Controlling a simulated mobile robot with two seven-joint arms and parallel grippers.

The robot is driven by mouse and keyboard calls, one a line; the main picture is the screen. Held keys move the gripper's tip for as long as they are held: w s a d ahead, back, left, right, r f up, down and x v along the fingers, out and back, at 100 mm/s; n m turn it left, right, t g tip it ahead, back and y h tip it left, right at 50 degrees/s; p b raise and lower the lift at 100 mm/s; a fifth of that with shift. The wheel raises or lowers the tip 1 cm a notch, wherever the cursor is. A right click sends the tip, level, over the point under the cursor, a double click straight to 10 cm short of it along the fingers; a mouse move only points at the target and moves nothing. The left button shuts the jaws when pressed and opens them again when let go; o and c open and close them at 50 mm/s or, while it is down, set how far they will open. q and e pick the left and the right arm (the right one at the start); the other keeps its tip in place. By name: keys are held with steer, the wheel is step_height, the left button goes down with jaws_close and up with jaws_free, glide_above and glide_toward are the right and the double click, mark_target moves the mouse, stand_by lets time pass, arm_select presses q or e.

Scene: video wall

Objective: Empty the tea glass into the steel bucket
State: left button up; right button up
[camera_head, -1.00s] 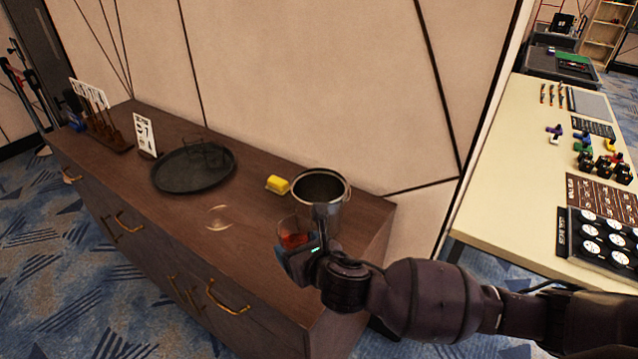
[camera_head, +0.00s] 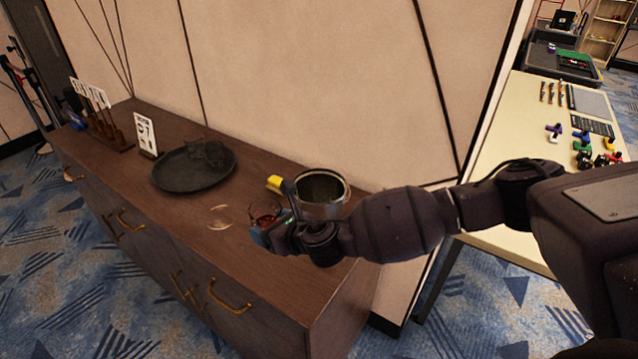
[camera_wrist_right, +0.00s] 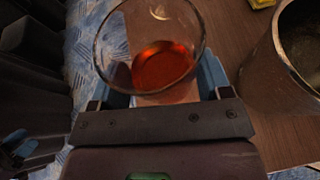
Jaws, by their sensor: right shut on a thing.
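The tea glass (camera_wrist_right: 148,40) is clear, with red-amber tea in its bottom. My right gripper (camera_head: 266,228) is shut on it, with a blue finger on each side of the glass in the right wrist view (camera_wrist_right: 155,85). In the head view the glass (camera_head: 264,211) is partly hidden by my gripper. The steel bucket (camera_head: 337,208) stands on the dark wood cabinet, close to the right of the glass; its lower part is hidden by my right wrist. The bucket also shows at the right in the right wrist view (camera_wrist_right: 285,75). My left gripper is not in view.
A yellow block (camera_head: 275,184) lies beside the bucket. A round dark tray (camera_head: 180,180) with glassware sits farther left on the cabinet (camera_head: 130,170), near a small number card (camera_head: 145,134). A clear saucer-like disc (camera_head: 219,217) lies left of the glass. A wall stands behind.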

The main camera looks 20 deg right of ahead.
mark_target(279, 205)
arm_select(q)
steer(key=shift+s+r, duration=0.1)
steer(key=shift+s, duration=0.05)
arm_select(e)
steer(key=shift+w+d+r, duration=0.25)
steer(key=shift+w+d, duration=0.25)
steer(key=shift+w, duration=0.25)
steer(key=shift+w+d+r, duration=0.2)
steer(key=shift+w+d, duration=0.25)
steer(key=shift+w, duration=0.25)
steer(key=shift+w+d+r, duration=0.25)
steer(key=shift+w+d, duration=0.25)
steer(key=shift+w, duration=0.25)
steer(key=shift+r, duration=0.1)
arm_select(q)
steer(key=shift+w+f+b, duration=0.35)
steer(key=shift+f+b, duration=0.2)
steer(key=shift+b, duration=0.35)
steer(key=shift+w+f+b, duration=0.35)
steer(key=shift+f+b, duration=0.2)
steer(key=shift+b, duration=0.35)
arm_select(e)
steer(key=w+d+r+m+y, duration=0.1)
steer(key=d+r+m+y, duration=0.3)
steer(key=m, duration=0.5)
steer(key=shift+w+d+r+t+y, duration=0.35)
steer(key=shift+r+y, duration=0.25)
steer(key=shift+y, duration=0.3)
